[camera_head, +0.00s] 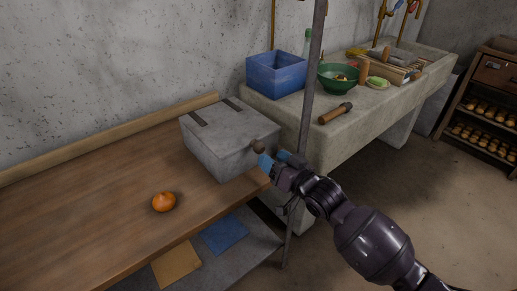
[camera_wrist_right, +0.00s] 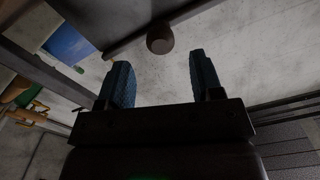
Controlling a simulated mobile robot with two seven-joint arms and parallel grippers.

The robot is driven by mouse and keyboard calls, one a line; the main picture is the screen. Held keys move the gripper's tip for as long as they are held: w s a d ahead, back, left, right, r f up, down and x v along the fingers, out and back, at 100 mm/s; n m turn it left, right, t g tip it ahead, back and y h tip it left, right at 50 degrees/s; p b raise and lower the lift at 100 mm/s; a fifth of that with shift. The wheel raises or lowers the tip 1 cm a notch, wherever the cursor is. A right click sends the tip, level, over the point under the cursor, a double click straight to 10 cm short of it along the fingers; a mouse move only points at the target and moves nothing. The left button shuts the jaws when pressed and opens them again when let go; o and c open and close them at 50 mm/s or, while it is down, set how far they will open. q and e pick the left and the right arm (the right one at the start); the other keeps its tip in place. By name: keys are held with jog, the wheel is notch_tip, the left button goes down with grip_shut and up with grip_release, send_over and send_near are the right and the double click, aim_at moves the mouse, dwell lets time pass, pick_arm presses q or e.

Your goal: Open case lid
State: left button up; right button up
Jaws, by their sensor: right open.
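The grey case (camera_head: 222,140) stands on the wooden table with its lid shut. Two dark straps run across the lid, and a round brown knob (camera_head: 258,146) sits at its right front side. My right gripper (camera_head: 270,160) is right beside the knob in the head view. In the right wrist view the knob (camera_wrist_right: 160,38) shows just beyond and between the two blue fingertips of the right gripper (camera_wrist_right: 158,70). The fingers are apart with nothing between them. I cannot tell whether either finger touches the case. My left gripper is not in view.
An orange onion-like object (camera_head: 164,202) lies on the wooden table (camera_head: 90,225). A metal post (camera_head: 308,90) stands close to the right of the case. A blue bin (camera_head: 276,76) and green bowl (camera_head: 337,82) stand on the stone sink counter (camera_head: 345,135) behind.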

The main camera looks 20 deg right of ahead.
aim_at(262, 150)
jog(key=shift+b+x, duration=0.45)
jog(key=shift+x, duration=2.7)
grip_shut()
